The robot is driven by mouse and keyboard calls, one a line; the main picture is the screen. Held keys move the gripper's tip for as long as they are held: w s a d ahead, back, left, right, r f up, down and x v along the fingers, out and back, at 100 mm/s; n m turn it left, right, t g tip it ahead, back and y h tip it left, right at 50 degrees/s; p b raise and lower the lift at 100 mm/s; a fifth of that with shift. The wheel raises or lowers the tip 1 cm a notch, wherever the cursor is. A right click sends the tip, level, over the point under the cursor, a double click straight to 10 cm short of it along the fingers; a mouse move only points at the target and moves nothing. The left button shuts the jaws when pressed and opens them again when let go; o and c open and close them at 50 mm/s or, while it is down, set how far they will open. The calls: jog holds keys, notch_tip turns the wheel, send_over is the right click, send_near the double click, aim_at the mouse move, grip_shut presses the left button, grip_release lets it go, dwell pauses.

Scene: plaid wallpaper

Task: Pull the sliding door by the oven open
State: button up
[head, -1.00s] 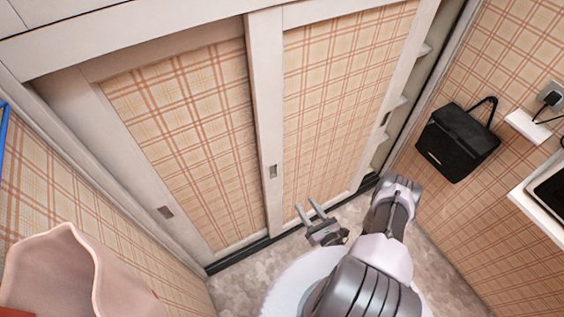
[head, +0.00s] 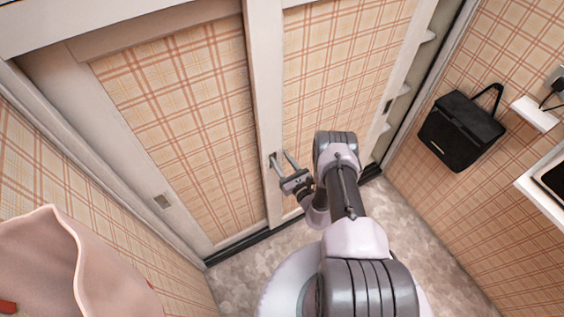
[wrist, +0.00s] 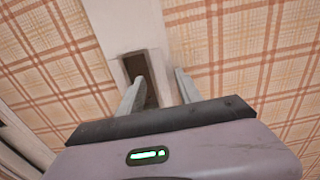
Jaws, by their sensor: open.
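Two sliding door panels with pale frames and plaid fill the wall ahead in the head view: the left panel (head: 175,120) and the right panel (head: 335,75). A dark recessed handle (wrist: 140,68) sits in the pale middle stile (head: 261,100) between them. My gripper (head: 280,156) is open and empty, with its fingertips at this handle. In the wrist view the fingers (wrist: 158,80) straddle the handle's lower part; whether a tip is inside the recess I cannot tell. Another recessed handle (head: 162,202) is low on the left panel, and one (head: 388,105) on the right panel's right stile.
A gap with shelves (head: 405,88) shows right of the right panel. A black bag (head: 460,130) hangs on the right wall, beside a white ledge (head: 540,190). A pink object (head: 75,265) is at the lower left. Some floor (head: 440,240) is clear.

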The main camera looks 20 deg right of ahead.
jog(key=shift+c, duration=0.2)
grip_shut()
dwell(1.3)
